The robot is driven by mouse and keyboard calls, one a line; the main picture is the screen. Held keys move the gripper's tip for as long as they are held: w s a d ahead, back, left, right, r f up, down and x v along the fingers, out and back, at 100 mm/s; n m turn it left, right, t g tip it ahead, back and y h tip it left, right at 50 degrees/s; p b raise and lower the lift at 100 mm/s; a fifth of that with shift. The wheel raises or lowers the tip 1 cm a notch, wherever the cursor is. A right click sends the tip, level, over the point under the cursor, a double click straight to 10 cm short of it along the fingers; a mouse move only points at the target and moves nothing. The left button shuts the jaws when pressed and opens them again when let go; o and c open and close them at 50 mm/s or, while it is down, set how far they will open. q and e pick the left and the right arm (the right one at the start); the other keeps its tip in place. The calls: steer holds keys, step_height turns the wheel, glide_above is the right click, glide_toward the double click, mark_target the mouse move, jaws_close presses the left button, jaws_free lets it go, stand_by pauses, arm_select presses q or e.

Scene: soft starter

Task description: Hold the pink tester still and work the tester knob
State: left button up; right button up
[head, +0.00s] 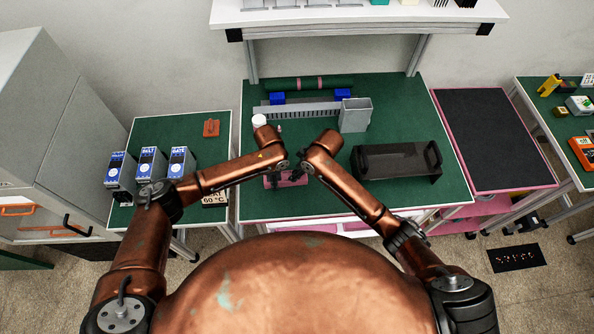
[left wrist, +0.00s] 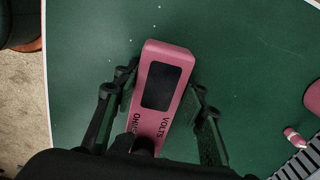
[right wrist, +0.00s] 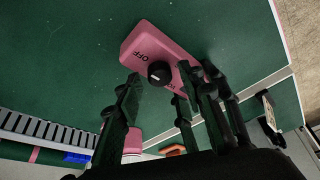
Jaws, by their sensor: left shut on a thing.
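The pink tester (left wrist: 175,55) lies on the green bench top, with a dark screen and VOLTS lettering in the left wrist view. My left gripper (left wrist: 160,84) is shut on the tester, one finger along each long side. In the right wrist view the tester (right wrist: 150,42) shows OFF lettering and the round black tester knob (right wrist: 159,72). My right gripper (right wrist: 156,92) is open, its fingers apart just short of the knob; I cannot tell whether they touch it. In the head view the tester (head: 287,181) is mostly hidden under both wrists.
A dark handled tray (head: 397,163) stands to the right on the bench. A grey open box (head: 356,115), a slotted grey rail (head: 296,110) and a white cylinder (head: 259,121) are behind. Blue-fronted units (head: 152,163) stand on the left side table. Bench around the tester is fairly clear.

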steer(key=v, duration=1.2)
steer(key=shift+a, duration=0.1)
arm_select(q)
steer(key=o, duration=1.4)
steer(key=shift+r, duration=0.1)
